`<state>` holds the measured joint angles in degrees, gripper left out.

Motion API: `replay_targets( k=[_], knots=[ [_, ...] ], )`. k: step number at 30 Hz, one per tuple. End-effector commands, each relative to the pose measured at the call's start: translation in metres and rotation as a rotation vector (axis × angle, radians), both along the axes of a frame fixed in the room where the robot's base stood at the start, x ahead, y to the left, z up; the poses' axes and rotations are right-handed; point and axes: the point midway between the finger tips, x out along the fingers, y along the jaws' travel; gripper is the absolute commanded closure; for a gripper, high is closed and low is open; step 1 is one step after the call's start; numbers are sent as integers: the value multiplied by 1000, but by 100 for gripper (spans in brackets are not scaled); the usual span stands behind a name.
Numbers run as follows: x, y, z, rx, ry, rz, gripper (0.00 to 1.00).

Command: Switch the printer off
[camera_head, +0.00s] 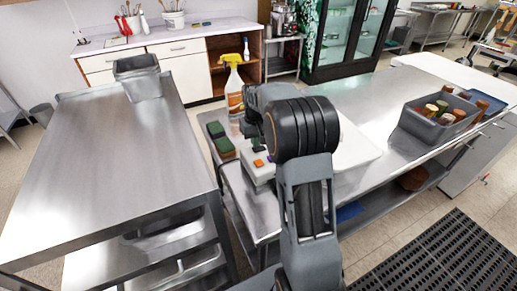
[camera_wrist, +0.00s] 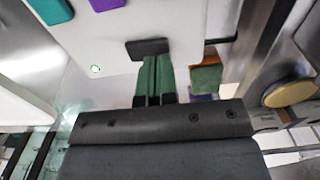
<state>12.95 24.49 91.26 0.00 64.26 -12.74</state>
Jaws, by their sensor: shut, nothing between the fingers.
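The printer appears to be the white box (camera_head: 258,175) on the steel counter, partly hidden by my arm, with an orange and a purple patch on top. My gripper (camera_head: 258,146) points down over the box. In the wrist view its fingers (camera_wrist: 153,60) are shut and empty, close to the white face beside a dark piece. I cannot tell whether they touch it.
Green sponges (camera_head: 222,140) lie left of the box, with a spray bottle (camera_head: 234,88) behind. A grey bin (camera_head: 424,128) of bottles stands on the right. A steel table (camera_head: 105,170) on the left holds a grey tub (camera_head: 140,84); its middle is clear.

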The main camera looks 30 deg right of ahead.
Motion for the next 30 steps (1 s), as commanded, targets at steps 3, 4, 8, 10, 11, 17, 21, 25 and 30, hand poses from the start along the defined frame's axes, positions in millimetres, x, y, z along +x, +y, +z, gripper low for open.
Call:
replay_targets(
  k=[3,4,8,10,11,17,21,25,30],
  knots=[
    [0,0,-3,0,0,0,100],
    [0,0,-3,0,1,0,100],
    [0,0,-5,0,1,0,100],
    [0,0,-6,0,1,0,100],
    [0,0,-6,0,1,0,100],
    [0,0,-10,0,1,0,100],
    [0,0,-12,0,1,0,100],
    [0,0,-14,0,0,0,100],
    [0,0,-16,0,0,0,100]
  ],
)
